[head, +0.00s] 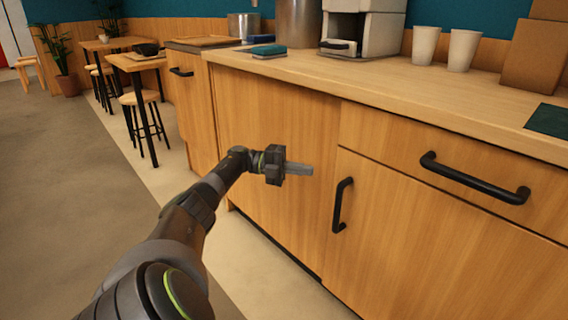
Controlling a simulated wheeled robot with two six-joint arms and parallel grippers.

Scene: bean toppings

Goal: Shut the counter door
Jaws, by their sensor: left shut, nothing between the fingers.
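A wooden counter door (410,240) with a black vertical handle (342,205) is at the lower right of the head view. It looks about flush with the counter front; I cannot tell whether a small gap is left. Its lower right part runs out of view. My left gripper (300,169) is shut and empty. It is in front of the plain wooden front panel (275,125), left of the vertical handle, and appears apart from it. Whether the fingertips touch the panel is unclear. My right gripper is not in view.
A drawer with a black horizontal handle (475,180) sits above the door. The countertop (400,80) holds a coffee machine (375,25), paper cups (425,45) and a blue-topped item (268,51). Stools (143,98) and tables stand at the far left. The floor (60,190) at left is clear.

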